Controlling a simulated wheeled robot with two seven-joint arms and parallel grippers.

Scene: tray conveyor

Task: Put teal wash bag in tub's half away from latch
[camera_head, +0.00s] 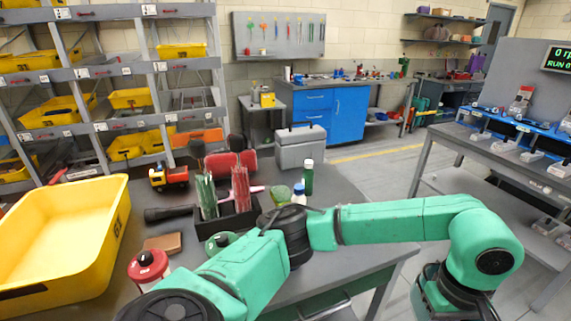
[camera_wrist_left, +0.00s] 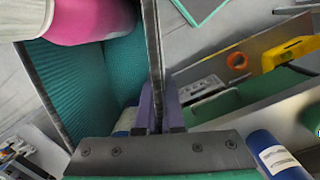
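My left gripper (camera_wrist_left: 160,108) shows in the wrist view, its two purple fingers close together at a thin upright grey wall (camera_wrist_left: 153,45). I cannot tell whether they grip it. Left of that wall is a compartment with ribbed teal surfaces (camera_wrist_left: 72,78) and a smooth pink thing (camera_wrist_left: 85,20) at its top. I cannot tell whether the ribbed teal is a bag or a lining. No latch is clearly identifiable. In the head view my green arm crosses the front and bends down at right; its gripper is hidden. My right gripper is not seen.
A big yellow tub (camera_head: 112,222) stands on the left of the grey table, beside a black flashlight (camera_head: 168,213), a brown block (camera_head: 162,242) and a red-lidded jar (camera_head: 148,264). A dark caddy and grey toolbox (camera_head: 300,150) stand behind. Floor shows at right.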

